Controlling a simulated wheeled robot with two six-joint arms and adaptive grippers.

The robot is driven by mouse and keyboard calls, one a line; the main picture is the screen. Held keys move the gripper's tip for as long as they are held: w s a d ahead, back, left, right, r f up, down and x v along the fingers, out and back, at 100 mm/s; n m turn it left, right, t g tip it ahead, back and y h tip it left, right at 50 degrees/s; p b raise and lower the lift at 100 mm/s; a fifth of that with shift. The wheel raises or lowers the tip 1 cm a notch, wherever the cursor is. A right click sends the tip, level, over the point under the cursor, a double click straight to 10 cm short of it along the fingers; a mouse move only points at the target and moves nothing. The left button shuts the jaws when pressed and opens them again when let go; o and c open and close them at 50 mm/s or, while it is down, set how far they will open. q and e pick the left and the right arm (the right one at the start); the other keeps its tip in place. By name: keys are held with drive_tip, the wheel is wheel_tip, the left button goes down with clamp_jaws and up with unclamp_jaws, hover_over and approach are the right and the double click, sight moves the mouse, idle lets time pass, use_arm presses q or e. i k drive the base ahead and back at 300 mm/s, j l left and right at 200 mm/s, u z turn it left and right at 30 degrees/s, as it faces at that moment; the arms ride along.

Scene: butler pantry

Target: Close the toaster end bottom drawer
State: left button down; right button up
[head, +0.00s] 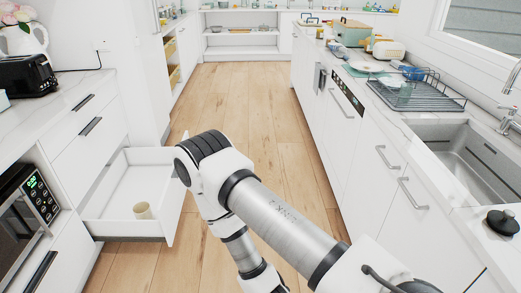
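The white bottom drawer (122,208) at the left, in the cabinet on the toaster side, is pulled out. Its front panel (174,205) faces the aisle, and a small beige cup (143,210) stands inside. The black toaster (27,75) is on the counter above, at the left edge. One of my arms comes in from the lower right, bends close to the drawer front's far corner and runs back down out of the picture. Whether it touches the drawer cannot be told. Neither of my grippers shows.
Two shut drawers with dark handles (90,126) are above the open one. A microwave (25,215) is at the lower left. The wooden floor aisle (240,100) runs clear to the back. Counter, dish rack (415,92) and sink (465,155) line the right.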

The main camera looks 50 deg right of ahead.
sight(137, 175)
drive_tip(key=z, duration=0.8)
drive_tip(key=i+l+u, duration=0.25)
drive_tip(key=i+l, duration=0.3)
drive_tip(key=i+l+u, duration=0.15)
drive_tip(key=i+l, duration=0.15)
drive_tip(key=i+l+u, duration=0.15)
drive_tip(key=i+l, duration=0.15)
drive_tip(key=i+l+u, duration=0.15)
drive_tip(key=i+l, duration=0.15)
drive_tip(key=i+l+u, duration=0.1)
drive_tip(key=i+l, duration=0.15)
drive_tip(key=l, duration=0.25)
drive_tip(key=i+l+u, duration=0.15)
drive_tip(key=l, duration=0.25)
drive_tip(key=i+l+u, duration=0.15)
drive_tip(key=l, duration=0.25)
drive_tip(key=i, duration=0.1)
